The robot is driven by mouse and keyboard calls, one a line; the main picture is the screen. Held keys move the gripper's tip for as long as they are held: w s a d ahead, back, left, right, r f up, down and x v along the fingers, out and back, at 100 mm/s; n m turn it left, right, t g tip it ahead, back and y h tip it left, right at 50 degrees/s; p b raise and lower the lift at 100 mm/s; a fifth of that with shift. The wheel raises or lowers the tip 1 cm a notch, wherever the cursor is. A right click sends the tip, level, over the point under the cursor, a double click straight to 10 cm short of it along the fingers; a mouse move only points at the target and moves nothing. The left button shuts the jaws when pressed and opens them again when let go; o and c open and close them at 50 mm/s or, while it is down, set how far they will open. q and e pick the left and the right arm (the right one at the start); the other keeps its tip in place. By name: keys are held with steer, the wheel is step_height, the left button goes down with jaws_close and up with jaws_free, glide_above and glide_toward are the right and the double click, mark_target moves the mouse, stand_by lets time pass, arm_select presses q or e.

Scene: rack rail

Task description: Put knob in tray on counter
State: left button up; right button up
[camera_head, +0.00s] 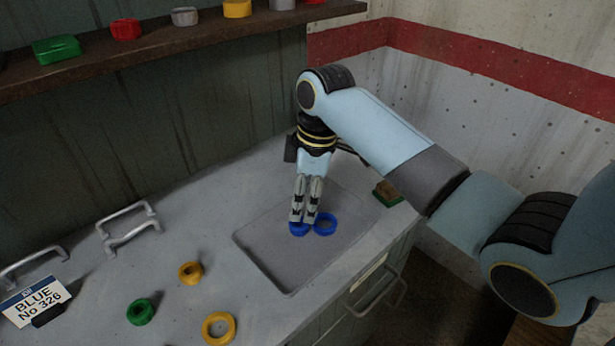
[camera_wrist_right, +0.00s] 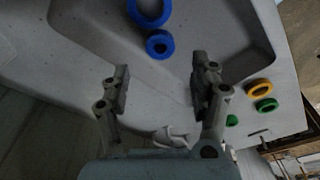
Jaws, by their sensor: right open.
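The tray (camera_head: 273,262) is a shallow grey recess in the counter; its floor also shows in the wrist view (camera_wrist_right: 205,22). Two blue ring-shaped pieces lie in it: a larger ring (camera_head: 325,224) and a smaller, thicker one (camera_head: 299,230), probably the knob. The wrist view shows the larger ring (camera_wrist_right: 152,9) cut by the top edge and the smaller piece (camera_wrist_right: 160,44) close beside it. My right gripper (camera_head: 305,220) points down over the tray by the blue pieces. Its fingers (camera_wrist_right: 165,88) are apart, with nothing between them. My left gripper is out of view.
A yellow ring (camera_head: 190,272), a green ring (camera_head: 141,312) and another yellow ring (camera_head: 218,328) lie on the counter left of the tray. A sign reading BLUE No 326 (camera_head: 37,302) stands at far left near metal handles (camera_head: 130,225). A shelf (camera_head: 170,42) holds coloured pieces.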

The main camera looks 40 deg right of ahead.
steer(key=r, duration=0.5)
steer(key=shift+s+d+r, duration=0.25)
steer(key=shift+d, duration=0.05)
